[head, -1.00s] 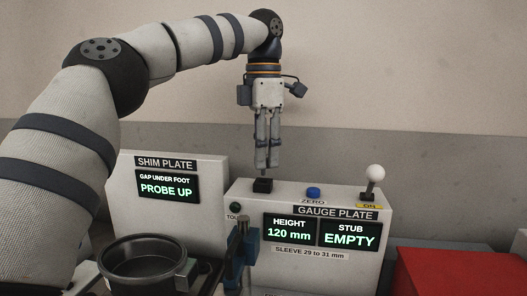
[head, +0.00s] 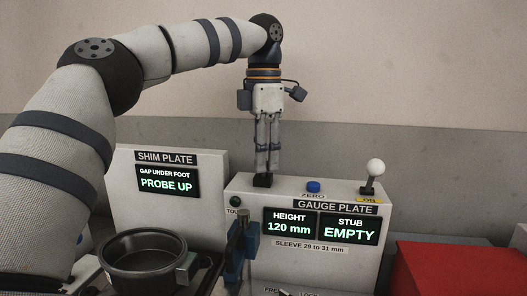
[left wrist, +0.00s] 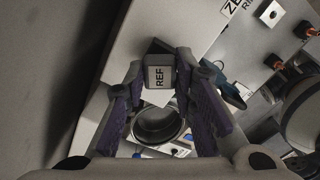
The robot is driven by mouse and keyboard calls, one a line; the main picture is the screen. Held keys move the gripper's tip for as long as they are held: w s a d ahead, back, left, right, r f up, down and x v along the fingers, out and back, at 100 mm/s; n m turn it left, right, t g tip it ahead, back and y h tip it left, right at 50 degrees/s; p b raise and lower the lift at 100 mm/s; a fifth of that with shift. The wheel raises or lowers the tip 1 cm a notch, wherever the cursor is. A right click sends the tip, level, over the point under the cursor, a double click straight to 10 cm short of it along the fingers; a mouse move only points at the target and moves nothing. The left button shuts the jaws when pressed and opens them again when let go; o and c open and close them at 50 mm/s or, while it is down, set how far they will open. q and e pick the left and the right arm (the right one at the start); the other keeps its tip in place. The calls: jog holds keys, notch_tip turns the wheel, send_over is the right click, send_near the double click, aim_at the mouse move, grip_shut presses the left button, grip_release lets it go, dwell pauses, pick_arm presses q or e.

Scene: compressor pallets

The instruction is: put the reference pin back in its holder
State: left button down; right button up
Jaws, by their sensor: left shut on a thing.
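My left gripper (head: 267,168) points straight down over the top left of the gauge plate box, shut on the reference pin. Its fingertips are right at the black holder (head: 263,181), and I cannot tell whether they touch it. The pin's lower end no longer shows in the head view, so how deep it sits is hidden. In the left wrist view a dark block with a pale face marked REF (left wrist: 160,77) shows between the fingers (left wrist: 160,95). I cannot tell whether that face belongs to the pin or the holder. My right gripper is not in view.
The gauge plate box (head: 360,251) reads height 120 mm and stub EMPTY. A blue zero button (head: 313,186) and a white-knobbed lever (head: 375,168) stand right of the holder. The shim plate box (head: 207,210), a dark round pot (head: 148,262) and a red box (head: 455,270) are nearby.

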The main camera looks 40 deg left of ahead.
pick_arm(q)
jog(key=shift+f, duration=0.4)
jog(key=c, duration=1.2)
grip_release()
jog(key=shift+c, duration=0.2)
notch_tip(320, 180, up, 8)
jog(key=shift+f, duration=0.25)
